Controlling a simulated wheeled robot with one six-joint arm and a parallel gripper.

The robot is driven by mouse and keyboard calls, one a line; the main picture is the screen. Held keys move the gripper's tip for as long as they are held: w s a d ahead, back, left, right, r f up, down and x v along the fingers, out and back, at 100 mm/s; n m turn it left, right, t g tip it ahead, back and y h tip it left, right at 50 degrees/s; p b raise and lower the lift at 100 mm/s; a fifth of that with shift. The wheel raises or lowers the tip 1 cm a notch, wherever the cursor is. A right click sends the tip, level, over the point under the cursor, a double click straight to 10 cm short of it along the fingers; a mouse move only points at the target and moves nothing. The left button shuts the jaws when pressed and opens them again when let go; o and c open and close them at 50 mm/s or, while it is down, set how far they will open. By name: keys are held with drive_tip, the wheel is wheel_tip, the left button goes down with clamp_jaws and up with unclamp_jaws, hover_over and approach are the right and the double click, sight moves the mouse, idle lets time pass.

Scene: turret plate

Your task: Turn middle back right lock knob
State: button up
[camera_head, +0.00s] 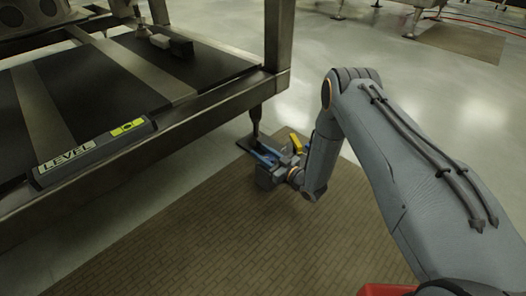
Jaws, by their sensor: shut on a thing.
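My gripper (262,150) is low by the foot of the stand's near right leg. Its blue fingers reach up to the dark threaded leg foot (256,122), just above the floor. It is shut on a small part there, which I take to be the lock knob; the fingers and low light hide its shape. I cannot tell how far the knob is turned. A yellow part shows on top of my wrist.
The metal stand (228,98) fills the upper left, with its upright post above the leg. A level (95,150) lies on its front edge. A brown brick-patterned mat (200,245) covers the floor below. Open grey floor lies behind my arm.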

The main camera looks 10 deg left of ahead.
drive_tip(key=shift+g, duration=0.3)
drive_tip(key=o, duration=1.1)
drive_tip(key=shift+c, duration=0.2)
drive_tip(key=shift+s, duration=0.1)
drive_tip(key=p+v, duration=0.3)
drive_tip(key=v, duration=0.4)
drive_tip(key=shift+s+d, duration=0.2)
drive_tip(key=shift+d, duration=0.15)
drive_tip(key=shift+p, duration=0.3)
